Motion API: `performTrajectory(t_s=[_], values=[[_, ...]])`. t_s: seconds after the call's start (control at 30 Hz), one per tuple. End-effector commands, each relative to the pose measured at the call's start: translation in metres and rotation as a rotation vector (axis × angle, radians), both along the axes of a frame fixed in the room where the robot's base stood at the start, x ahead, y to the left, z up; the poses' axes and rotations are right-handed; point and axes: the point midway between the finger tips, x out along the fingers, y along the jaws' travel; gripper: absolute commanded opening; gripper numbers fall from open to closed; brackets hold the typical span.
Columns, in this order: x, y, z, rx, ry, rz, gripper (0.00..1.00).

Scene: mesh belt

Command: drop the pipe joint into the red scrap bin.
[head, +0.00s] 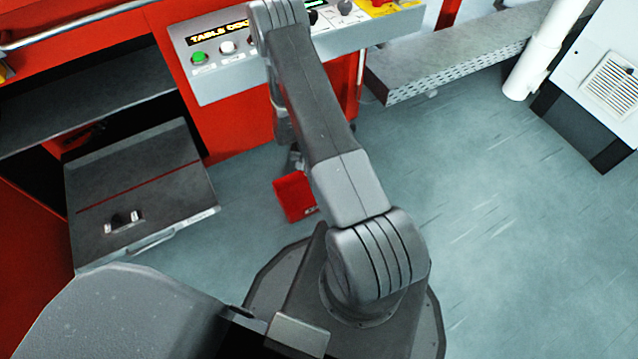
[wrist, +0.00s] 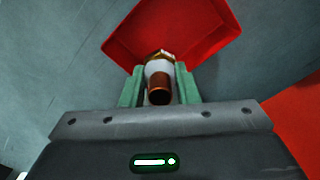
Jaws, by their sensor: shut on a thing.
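The pipe joint (wrist: 159,88) shows in the wrist view, with a copper-brown end, a pale middle and a brass-coloured nut at its far end. My gripper (wrist: 160,84) is shut on it, with a green finger on each side. The red scrap bin (wrist: 190,22) lies beyond the joint in the wrist view, its open inside facing the camera. The joint's far end overlaps the bin's near part in the picture; the height between them is hard to tell. In the head view the red bin (head: 295,196) stands on the floor, partly hidden by my arm, which also mostly hides my gripper.
A red machine with a control panel (head: 205,75) stands at the back. A grey drawer unit (head: 140,190) is at the left. A mesh belt (head: 440,75) runs at the back right. The grey-green floor (head: 510,200) at the right is clear.

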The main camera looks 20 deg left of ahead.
Motion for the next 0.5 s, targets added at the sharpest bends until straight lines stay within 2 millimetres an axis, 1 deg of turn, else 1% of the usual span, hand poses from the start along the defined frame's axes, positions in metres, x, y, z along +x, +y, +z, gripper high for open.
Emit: performTrajectory(t_s=[0.1,0.27,0.5], values=[[-0.004,0.002,-0.008,0.000,0.001,0.003,0.00],[-0.004,0.002,-0.017,0.000,0.000,0.003,0.00],[-0.004,0.001,-0.045,-0.001,0.001,0.002,0.00]])
